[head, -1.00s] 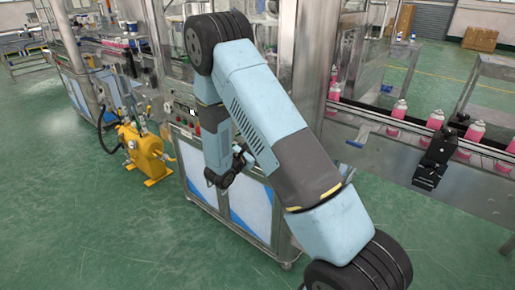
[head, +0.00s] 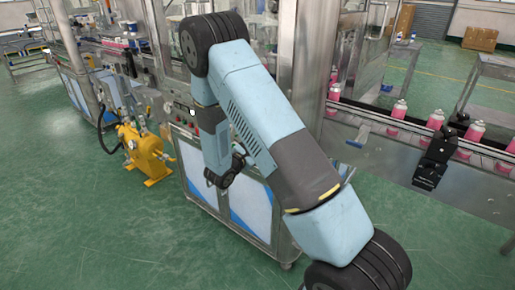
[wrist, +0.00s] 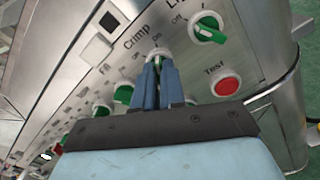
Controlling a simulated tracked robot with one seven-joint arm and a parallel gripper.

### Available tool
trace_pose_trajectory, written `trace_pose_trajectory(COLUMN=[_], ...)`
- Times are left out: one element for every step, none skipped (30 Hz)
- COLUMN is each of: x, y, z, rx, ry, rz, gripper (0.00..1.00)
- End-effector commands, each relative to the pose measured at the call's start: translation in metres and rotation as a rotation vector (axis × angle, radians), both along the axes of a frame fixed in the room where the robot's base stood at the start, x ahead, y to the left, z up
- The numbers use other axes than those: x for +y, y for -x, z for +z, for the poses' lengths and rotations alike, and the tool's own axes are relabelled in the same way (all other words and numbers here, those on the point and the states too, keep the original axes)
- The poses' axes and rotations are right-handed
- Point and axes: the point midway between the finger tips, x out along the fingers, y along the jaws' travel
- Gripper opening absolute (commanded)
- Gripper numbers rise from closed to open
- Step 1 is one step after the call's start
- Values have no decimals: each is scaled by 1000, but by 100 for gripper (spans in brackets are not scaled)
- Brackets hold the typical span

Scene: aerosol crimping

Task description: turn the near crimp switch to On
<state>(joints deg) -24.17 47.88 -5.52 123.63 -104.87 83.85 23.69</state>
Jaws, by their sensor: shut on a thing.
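In the wrist view my gripper (wrist: 157,68) is shut on the crimp switch (wrist: 157,52), under the printed "Crimp" label on a steel panel. Only the pale rim of the switch shows past the two blue fingers. Its handle is hidden between them, so I cannot tell which way it points. In the head view my gripper (head: 238,160) is at the front of the machine, and the switch itself cannot be made out there.
A green switch (wrist: 207,28) is right of my fingers, with a red button (wrist: 227,86) marked "Test" below it. Another green switch (wrist: 123,94) is to the left. A yellow pump (head: 146,150) stands on the floor beside the machine.

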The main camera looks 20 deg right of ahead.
Motion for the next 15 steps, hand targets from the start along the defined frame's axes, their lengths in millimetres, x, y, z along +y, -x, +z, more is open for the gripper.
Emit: trace_pose_trajectory(x=[1,1,1,1,1,1,1,1,1,1,0,0,0,0,0], y=[1,1,1,1,1,1,1,1,1,0,0,0,0,0,0], z=[-2,-2,-2,-2,-2,-2,-2,-1,-1,-1,-1,-1,-1,-1,-1], rx=[5,5,4,4,4,4,4,3,3,3,3,3,3,2,2], ry=[-3,-3,-3,-3,-2,-2,-2,-1,-1,-1,-1,-1,-1,-1,-1], rz=[2,2,2,2,1,1,1,1,1,1,1,0,0,0,0], gripper=[11,14,18,20,23,27,30,33,35,35,35,35,35,35,35])
